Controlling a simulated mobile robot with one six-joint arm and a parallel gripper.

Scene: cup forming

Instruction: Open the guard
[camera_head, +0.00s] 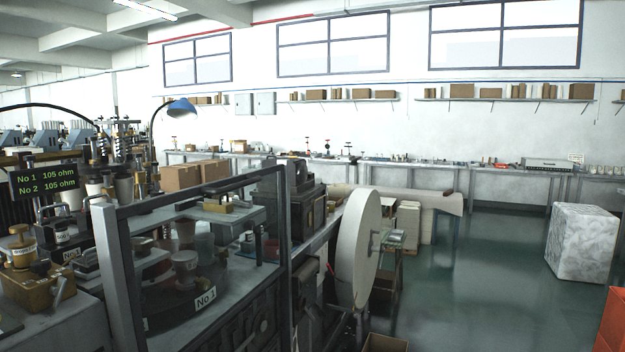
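The guard appears to be the dark grey metal frame (112,280) with a see-through middle, at the lower left. It stands upright in front of the cup-forming machine, with a thick post at its left and a top bar sloping up to the right. Through it I see the machine's round turret (180,310) with a "No 1" label and several cups. I see no clear gap showing that the guard is open, and its lower edge is cut off by the picture. I cannot make out a handle. My gripper is not in view.
A large pale paper roll (357,250) stands right of the machine. A display (45,181) reads "No 1 105 ohm, No 2 105 ohm". A wrapped white block (582,245) and an orange object (611,322) are at the right. The green floor (480,290) between is clear.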

